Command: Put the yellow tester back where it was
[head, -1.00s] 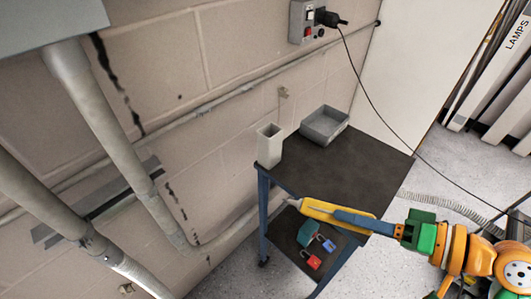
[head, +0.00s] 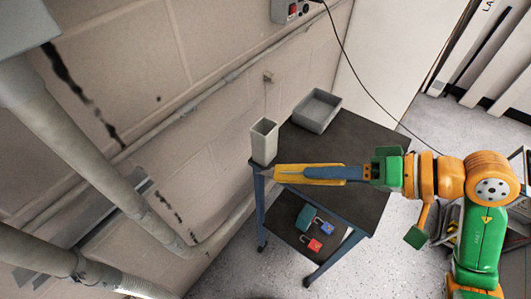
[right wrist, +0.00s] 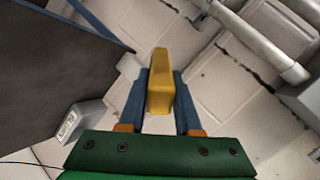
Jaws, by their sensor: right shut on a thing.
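My right gripper (head: 308,172) is shut on the yellow tester (head: 288,174). The tester lies nearly level across the head view, with its free end pointing left, near the front left corner of the cart top. In the right wrist view, the tester (right wrist: 160,78) sits between the two blue fingers of the gripper (right wrist: 158,92). An open, upright, pale square holder (head: 263,144) stands on that corner of the cart, just behind and above the tester in the head view. I cannot tell the height gap between them. My left gripper is out of view.
The dark-topped cart (head: 350,145) stands by the block wall and also holds a grey tray (head: 308,120). Its lower shelf has a red padlock (head: 314,244), a blue padlock (head: 327,229) and a teal item (head: 306,216). Thick pipes (head: 90,165) run at left.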

